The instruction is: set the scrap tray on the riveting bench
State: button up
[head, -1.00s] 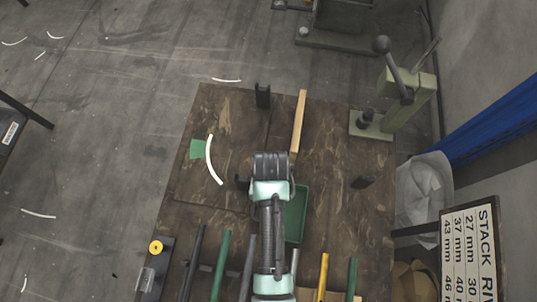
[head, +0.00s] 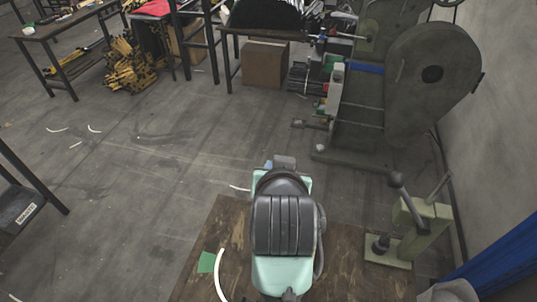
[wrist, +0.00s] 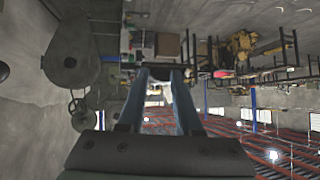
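The wooden bench top (head: 215,235) shows at the bottom of the head view, mostly behind my arm. It bears no readable name here. No scrap tray shows in either current view. The green tray seen on the bench earlier is now out of frame or behind my arm. My gripper (wrist: 161,76) points level, out over the room, in the wrist view. Its two fingers are apart, with only background between them. In the head view my arm hides the fingers.
A green patch (head: 207,262) and a white curved strip (head: 219,280) lie at the bench's left. A lever press (head: 423,215) stands at its right edge. A large grey machine (head: 425,85) stands behind. Open floor (head: 130,180) lies to the left.

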notch_tip(320, 180, up, 27)
jog(key=a+n+t, duration=0.1)
jog(key=a+t, duration=0.1)
jog(key=t, duration=0.8)
jog(key=s+r+t, duration=0.6)
jog(key=s+r, duration=0.5)
jog(key=r, duration=0.5)
jog(key=shift+s+a+r+n+t, duration=0.2)
jog(key=shift+s+r+n+t, duration=0.1)
jog(key=shift+s+n, duration=0.1)
jog(key=shift+o, duration=0.2)
